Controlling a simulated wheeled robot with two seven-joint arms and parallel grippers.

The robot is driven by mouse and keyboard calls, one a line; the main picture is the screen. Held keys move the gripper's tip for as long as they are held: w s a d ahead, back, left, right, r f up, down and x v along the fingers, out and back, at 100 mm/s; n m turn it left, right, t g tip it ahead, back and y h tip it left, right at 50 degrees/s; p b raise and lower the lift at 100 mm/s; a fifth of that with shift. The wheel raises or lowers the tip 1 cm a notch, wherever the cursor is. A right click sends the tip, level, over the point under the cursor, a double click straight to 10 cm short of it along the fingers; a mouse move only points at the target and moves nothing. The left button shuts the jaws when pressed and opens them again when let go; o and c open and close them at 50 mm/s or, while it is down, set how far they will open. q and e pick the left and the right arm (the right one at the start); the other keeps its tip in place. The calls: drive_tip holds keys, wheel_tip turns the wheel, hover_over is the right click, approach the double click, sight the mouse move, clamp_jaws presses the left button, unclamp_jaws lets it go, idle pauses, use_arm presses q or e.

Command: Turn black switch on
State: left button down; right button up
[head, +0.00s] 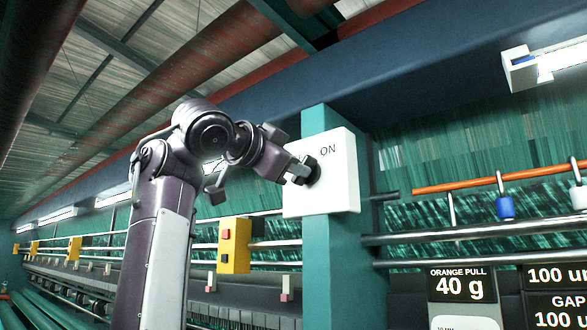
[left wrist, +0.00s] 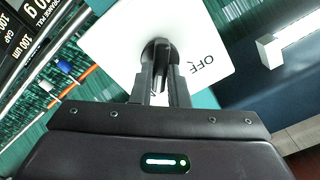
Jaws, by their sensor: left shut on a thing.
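The black switch (head: 314,172) is a round knob on the front of a white box (head: 340,193). "ON" is printed above it in the head view. My left gripper (head: 302,171) reaches the knob from the left, and its fingers are shut on it. In the left wrist view, the black switch (left wrist: 155,49) sits between the two fingertips of my left gripper (left wrist: 161,68), against the white box (left wrist: 110,38). "OFF" reads upside down and tilted beside it there. The fingers hide part of the knob, so its exact setting is hard to tell. My right gripper is not in view.
The white box is on a teal post (head: 333,262). A yellow box (head: 235,246) with buttons is left of it.

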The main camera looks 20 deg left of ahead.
use_arm(q)
drive_tip(key=shift+m, duration=0.5)
drive_tip(key=c, duration=1.4)
unclamp_jaws()
drive_tip(key=b+v, duration=0.4)
drive_tip(key=v, duration=0.3)
drive_tip(key=shift+s+a+b, duration=0.15)
drive_tip(key=shift+s+b, duration=0.2)
drive_tip(key=shift+b, duration=0.05)
